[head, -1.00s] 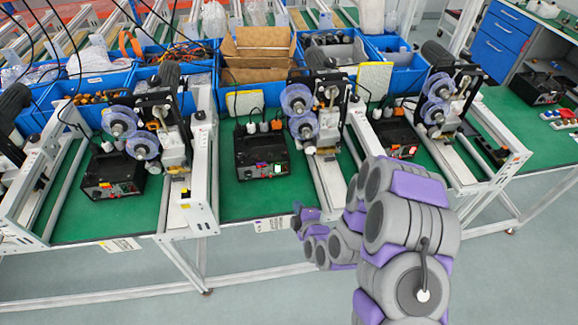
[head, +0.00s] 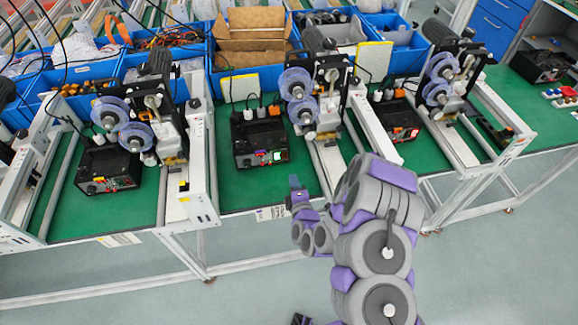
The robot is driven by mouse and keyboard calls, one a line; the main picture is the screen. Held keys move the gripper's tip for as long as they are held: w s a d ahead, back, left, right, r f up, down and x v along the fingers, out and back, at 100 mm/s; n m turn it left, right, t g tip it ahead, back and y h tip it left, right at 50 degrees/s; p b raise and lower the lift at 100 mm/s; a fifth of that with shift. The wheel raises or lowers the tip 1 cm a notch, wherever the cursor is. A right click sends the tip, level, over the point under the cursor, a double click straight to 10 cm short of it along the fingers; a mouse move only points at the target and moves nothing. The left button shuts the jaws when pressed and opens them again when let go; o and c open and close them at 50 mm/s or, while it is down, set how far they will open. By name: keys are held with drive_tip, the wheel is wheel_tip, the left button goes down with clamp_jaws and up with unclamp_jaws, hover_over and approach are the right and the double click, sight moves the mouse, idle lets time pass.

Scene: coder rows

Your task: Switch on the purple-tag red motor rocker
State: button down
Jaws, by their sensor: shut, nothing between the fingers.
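Small reddish spots show beside the switch, too small to tell apart as rockers. A label (head: 270,213) with a dark, perhaps purple, mark is on the table's front edge below this box. Another black box (head: 104,161) is at the left station, and one (head: 397,112) with a red lit spot is at the right. My gripper (head: 296,184) is shut and empty, in front of and slightly right of the middle box, apart from it.
Machines with bluish discs (head: 298,84) stand beside the boxes, with white frame rails (head: 201,165) between stations. Blue bins (head: 227,87) line the back. The green mat (head: 235,190) in front of the middle box is clear. My arm covers part of the right-hand table edge.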

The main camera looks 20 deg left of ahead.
sight(286, 157)
drive_tip(key=w+a, duration=0.1)
drive_tip(key=a, duration=0.1)
drive_tip(key=w+a+f+b, duration=0.1)
drive_tip(key=w+a, duration=0.1)
drive_tip(key=shift+a, duration=0.1)
drive_tip(key=w+b, duration=0.1)
drive_tip(key=w, duration=0.1)
drive_tip(key=shift+w+f, duration=0.1)
drive_tip(key=shift+w, duration=0.25)
drive_tip(key=shift+w+b, duration=0.3)
drive_tip(key=shift+w, duration=0.3)
drive_tip(key=shift+w+a+f, duration=0.15)
drive_tip(key=shift+a, duration=0.4)
drive_tip(key=shift+w+a+f, duration=0.1)
drive_tip(key=shift+w+a, duration=0.05)
drive_tip(key=shift+a, duration=0.35)
drive_tip(key=shift+w+d+r, duration=0.1)
drive_tip(key=shift+w+d, duration=0.05)
drive_tip(key=shift+d, duration=0.5)
drive_tip(key=shift+w+t+p, duration=0.25)
drive_tip(key=shift+t+p, duration=0.05)
drive_tip(key=shift+p, duration=0.8)
drive_tip(key=shift+a+p, duration=0.1)
drive_tip(key=shift+p, duration=0.2)
